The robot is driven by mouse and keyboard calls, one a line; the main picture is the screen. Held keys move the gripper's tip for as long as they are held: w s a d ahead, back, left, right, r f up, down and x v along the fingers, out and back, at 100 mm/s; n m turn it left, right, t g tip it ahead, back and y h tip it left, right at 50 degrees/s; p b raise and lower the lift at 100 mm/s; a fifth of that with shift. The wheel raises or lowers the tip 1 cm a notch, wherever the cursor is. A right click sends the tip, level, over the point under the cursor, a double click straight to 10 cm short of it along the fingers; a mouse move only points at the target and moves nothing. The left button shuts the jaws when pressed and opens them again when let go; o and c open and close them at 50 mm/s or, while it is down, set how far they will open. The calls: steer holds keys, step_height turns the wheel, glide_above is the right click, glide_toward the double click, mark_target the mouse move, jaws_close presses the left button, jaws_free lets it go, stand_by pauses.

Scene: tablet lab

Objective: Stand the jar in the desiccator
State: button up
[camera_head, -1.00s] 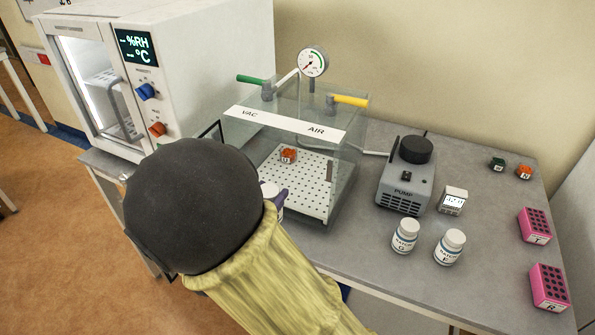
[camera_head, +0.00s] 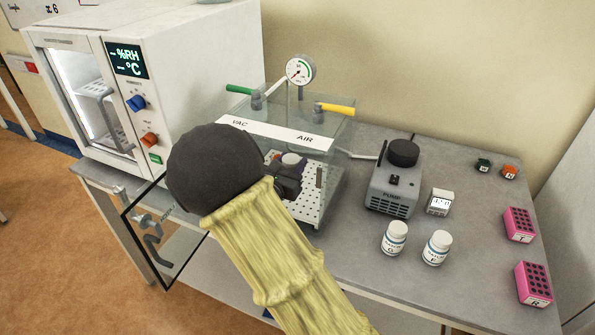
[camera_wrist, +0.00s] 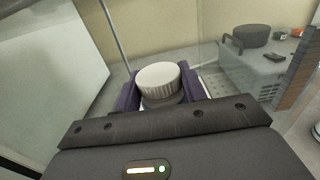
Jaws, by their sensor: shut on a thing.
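The desiccator (camera_head: 276,132) is a clear box with a VAC/AIR label and a white perforated shelf (camera_head: 308,208). Its clear door (camera_head: 166,262) stands open at the front left. My gripper (camera_wrist: 162,90) is shut on the jar (camera_wrist: 158,80), with purple fingers on both sides of it below its ribbed white lid. In the head view the jar (camera_head: 292,160) looks upright, at the desiccator's front opening and above the shelf. My arm and gripper hide most of the jar, so I cannot tell whether its base touches the shelf.
A pump (camera_head: 395,190) stands right of the desiccator, with a small display box (camera_head: 440,201) and two white bottles (camera_head: 395,238) (camera_head: 437,247) nearby. Pink racks (camera_head: 519,224) (camera_head: 533,283) are at the right. A humidity cabinet (camera_head: 185,80) stands left.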

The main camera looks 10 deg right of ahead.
steer(key=w+d+f, duration=0.1)
steer(key=w+d+f+p, duration=0.1)
steer(key=w+f, duration=0.1)
steer(key=shift+w+d, duration=0.15)
steer(key=shift+d, duration=0.05)
steer(key=shift+f, duration=0.1)
step_height(320, 180, down, 3)
steer(key=shift+r+p, duration=0.1)
steer(key=shift+p, duration=0.2)
steer(key=shift+w+d+f, duration=0.1)
steer(key=shift+w+f, duration=0.1)
steer(key=shift+f, duration=0.25)
